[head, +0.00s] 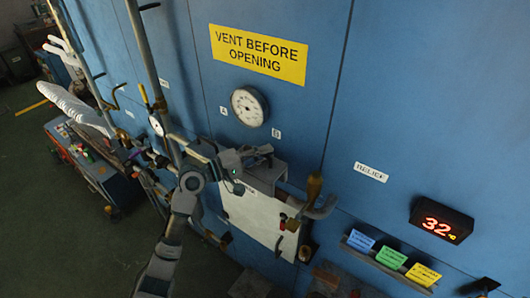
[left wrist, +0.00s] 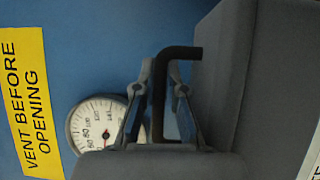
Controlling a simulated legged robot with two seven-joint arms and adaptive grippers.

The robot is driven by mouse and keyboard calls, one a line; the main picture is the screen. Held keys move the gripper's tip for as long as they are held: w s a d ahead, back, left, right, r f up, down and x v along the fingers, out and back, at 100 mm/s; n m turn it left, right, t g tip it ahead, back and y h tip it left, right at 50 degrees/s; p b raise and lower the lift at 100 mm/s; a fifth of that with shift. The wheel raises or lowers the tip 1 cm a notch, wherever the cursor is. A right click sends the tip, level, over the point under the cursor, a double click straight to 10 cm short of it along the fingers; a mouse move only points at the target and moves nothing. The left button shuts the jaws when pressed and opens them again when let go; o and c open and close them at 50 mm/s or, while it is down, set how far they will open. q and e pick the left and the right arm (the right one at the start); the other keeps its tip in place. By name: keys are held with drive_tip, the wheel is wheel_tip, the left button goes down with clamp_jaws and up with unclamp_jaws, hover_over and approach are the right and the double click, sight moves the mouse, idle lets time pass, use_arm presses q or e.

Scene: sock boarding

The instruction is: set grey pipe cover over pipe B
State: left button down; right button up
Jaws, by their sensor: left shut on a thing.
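The grey pipe cover (head: 267,171) is a box-like piece close to the blue wall, just below the "B" label (head: 276,133). My left gripper (head: 262,152) is at its top, shut on its handle. In the left wrist view the dark bent handle (left wrist: 182,52) passes between the two fingers, and the cover's grey side (left wrist: 250,85) fills the right. A pipe at B is not clearly visible; the cover and gripper hide that spot, so I cannot tell whether the cover is around it. My right gripper is not in view.
A round gauge (head: 249,106) is on the wall up and left of the cover. A brass-coloured valve part (head: 314,186) and curved pipe (head: 324,208) are close on its right. A white sheet (head: 262,222) hangs below. Upright pipes (head: 142,50) stand at left.

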use_arm(q)
drive_tip(key=shift+a+f, duration=0.2)
drive_tip(key=shift+a, duration=0.25)
drive_tip(key=shift+a+f, duration=0.1)
drive_tip(key=shift+a, duration=0.1)
drive_tip(key=shift+a+f+b, duration=0.15)
drive_tip(key=shift+f+b, duration=0.2)
drive_tip(key=shift+s+d, duration=0.1)
drive_tip(key=shift+d, duration=0.15)
drive_tip(key=shift+d+r+p, duration=0.3)
drive_tip(key=shift+r+p, duration=0.05)
drive_tip(key=shift+p, duration=0.15)
drive_tip(key=shift+a, duration=0.15)
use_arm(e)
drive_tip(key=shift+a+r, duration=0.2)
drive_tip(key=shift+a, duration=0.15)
use_arm(q)
drive_tip(key=shift+a, duration=0.2)
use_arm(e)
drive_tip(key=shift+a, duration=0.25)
